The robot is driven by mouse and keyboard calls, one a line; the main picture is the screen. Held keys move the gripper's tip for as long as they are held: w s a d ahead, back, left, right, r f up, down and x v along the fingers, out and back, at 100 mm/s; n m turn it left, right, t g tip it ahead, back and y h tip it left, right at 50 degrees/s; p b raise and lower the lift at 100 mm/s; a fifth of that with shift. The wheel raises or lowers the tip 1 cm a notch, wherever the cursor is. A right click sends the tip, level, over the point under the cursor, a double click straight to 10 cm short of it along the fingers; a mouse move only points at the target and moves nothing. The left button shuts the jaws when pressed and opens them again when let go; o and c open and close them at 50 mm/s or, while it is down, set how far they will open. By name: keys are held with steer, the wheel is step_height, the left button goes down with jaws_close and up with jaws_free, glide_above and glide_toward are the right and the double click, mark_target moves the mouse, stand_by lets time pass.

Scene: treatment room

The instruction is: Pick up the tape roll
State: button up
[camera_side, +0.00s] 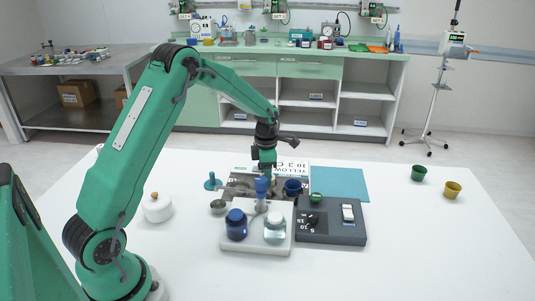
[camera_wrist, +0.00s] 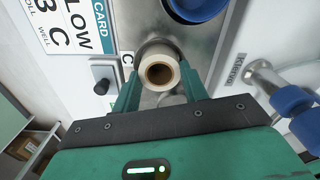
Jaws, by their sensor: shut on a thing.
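The tape roll (camera_wrist: 147,62) is a beige ring with a brown core. In the wrist view it sits between the two green fingers of my gripper (camera_wrist: 159,82), which are shut on it. Behind it is a grey metal tray (camera_wrist: 215,48); I cannot tell whether the roll touches it. In the side view my gripper (camera_side: 268,172) points down over the back of the tray (camera_side: 237,183), and the roll is too small and too hidden to make out clearly.
A dark scale (camera_side: 333,235) is to the right. A blue cup (camera_side: 293,187) stands close beside my gripper. The right tabletop is mostly clear.

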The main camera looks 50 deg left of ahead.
steer(key=shift+r, duration=0.15)
steer(key=shift+r, duration=0.5)
steer(key=r, duration=0.3)
steer(key=shift+d+r, duration=0.15)
steer(key=shift+d, duration=0.2)
steer(key=s+d+r, duration=0.3)
steer(key=d+r, duration=0.3)
steer(key=d, duration=0.4)
steer(key=shift+d+r, duration=0.2)
steer(key=shift+d, duration=0.15)
steer(key=shift+a, duration=0.1)
steer(key=s+a+f+n, duration=0.1)
steer(key=s+a, duration=0.2)
steer(key=a, duration=0.4)
steer(key=s+a+f+n, duration=0.2)
steer(key=s+a, duration=0.1)
steer(key=a, duration=0.5)
steer(key=s+a+f+n, duration=0.1)
steer(key=s+a, duration=0.3)
steer(key=a, duration=0.4)
steer(key=shift+a+f+n, duration=0.15)
steer(key=shift+a+n, duration=0.05)
steer(key=shift+n, duration=0.1)
steer(key=shift+f, duration=0.15)
